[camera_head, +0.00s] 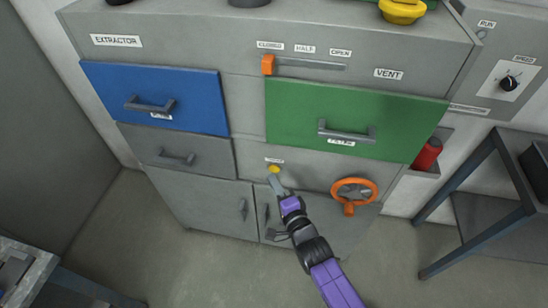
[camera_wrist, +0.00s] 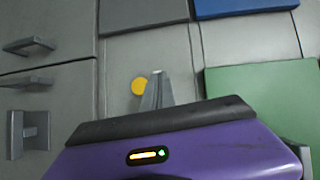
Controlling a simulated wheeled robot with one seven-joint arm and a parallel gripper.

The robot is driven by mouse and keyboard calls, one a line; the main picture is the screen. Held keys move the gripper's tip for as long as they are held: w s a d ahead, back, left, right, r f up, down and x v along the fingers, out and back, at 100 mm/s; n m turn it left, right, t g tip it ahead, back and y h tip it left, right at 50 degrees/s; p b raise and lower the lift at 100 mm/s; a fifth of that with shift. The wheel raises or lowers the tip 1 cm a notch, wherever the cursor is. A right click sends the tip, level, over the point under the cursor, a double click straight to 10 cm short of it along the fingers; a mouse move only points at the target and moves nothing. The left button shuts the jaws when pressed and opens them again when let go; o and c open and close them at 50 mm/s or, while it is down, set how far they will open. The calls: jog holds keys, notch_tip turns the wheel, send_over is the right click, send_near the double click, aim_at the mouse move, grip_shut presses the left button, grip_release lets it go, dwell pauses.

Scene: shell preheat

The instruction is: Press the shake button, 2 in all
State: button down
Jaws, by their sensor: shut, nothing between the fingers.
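The shake button is a round yellow button (camera_head: 273,169) on the grey cabinet front, under a small white label (camera_head: 274,160) too small to read. It also shows in the wrist view (camera_wrist: 139,85), just left of my fingertips. My gripper (camera_head: 276,186) is shut and empty, with its tips right below the button in the head view. In the wrist view the shut fingers (camera_wrist: 157,90) point at the panel beside the button. I cannot tell whether the tips touch the button or panel.
An orange handwheel (camera_head: 353,191) sticks out to the right of the button. A green filter drawer (camera_head: 350,115) and a blue drawer (camera_head: 160,97) are above. Grey doors with handles (camera_head: 243,209) lie below. A dark-framed table (camera_head: 480,240) stands at the right, a bench (camera_head: 40,275) at the lower left.

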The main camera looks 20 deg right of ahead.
aim_at(274, 169)
jog(key=s+a+f+m+g+y, duration=0.1)
jog(key=s+a+f+m+g, duration=0.1)
jog(key=a+f+m+g, duration=0.1)
notch_tip(274, 169, down, 2)
jog(key=shift+s+f+m+g+p, duration=0.25)
jog(key=shift+m+g+p, duration=0.15)
jog(key=shift+g+p, duration=0.1)
jog(key=w+d+b, duration=0.5)
jog(key=w+b, duration=0.1)
jog(key=w, duration=0.1)
jog(key=shift+w+r+b, duration=0.1)
jog(key=shift+w+b, duration=0.05)
jog(key=shift+b, duration=0.15)
dwell(1.9)
jog(key=shift+w+d, duration=0.25)
